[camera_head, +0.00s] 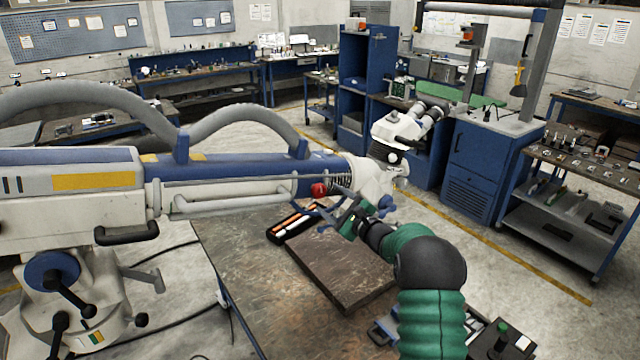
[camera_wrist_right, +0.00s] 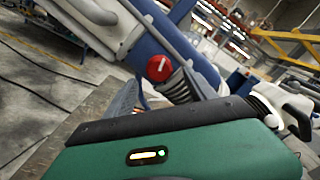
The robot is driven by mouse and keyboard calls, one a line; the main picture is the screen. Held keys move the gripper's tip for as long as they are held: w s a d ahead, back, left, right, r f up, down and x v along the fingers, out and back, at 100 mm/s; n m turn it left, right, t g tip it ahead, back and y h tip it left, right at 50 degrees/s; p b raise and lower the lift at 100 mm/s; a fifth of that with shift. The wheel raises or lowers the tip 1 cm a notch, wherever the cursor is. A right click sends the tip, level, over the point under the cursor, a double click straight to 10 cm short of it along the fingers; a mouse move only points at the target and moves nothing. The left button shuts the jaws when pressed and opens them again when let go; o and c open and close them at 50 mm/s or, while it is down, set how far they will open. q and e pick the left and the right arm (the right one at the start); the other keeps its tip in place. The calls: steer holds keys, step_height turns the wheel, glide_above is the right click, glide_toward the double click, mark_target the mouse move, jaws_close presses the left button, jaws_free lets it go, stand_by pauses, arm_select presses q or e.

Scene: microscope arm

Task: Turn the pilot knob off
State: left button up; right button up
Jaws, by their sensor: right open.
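The red pilot knob (camera_head: 319,190) sits on the side of the white and blue microscope arm (camera_head: 240,180), near its head end. In the right wrist view the knob (camera_wrist_right: 159,68) shows as a red disc with a pale line on its face, beside a dark coiled spring. My right gripper (camera_head: 338,212) is open, just below and to the right of the knob in the head view. It appears apart from the knob, and nothing shows between its fingers. My left gripper is not in view.
A worktable (camera_head: 250,265) lies below the arm, with a dark raised slab (camera_head: 340,280) and a black tray (camera_head: 292,226) of tools. The microscope head (camera_head: 395,132) is beyond my gripper. Blue cabinets and a cart (camera_head: 570,225) stand farther right, with open floor between.

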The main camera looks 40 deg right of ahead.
mark_target(321, 193)
steer(key=w, duration=0.1)
steer(key=w+p, duration=0.1)
steer(key=w, duration=0.1)
steer(key=w+p, duration=0.1)
steer(key=w, duration=0.1)
steer(key=shift+d+r, duration=0.15)
steer(key=shift+r, duration=0.1)
steer(key=shift+w, duration=0.4)
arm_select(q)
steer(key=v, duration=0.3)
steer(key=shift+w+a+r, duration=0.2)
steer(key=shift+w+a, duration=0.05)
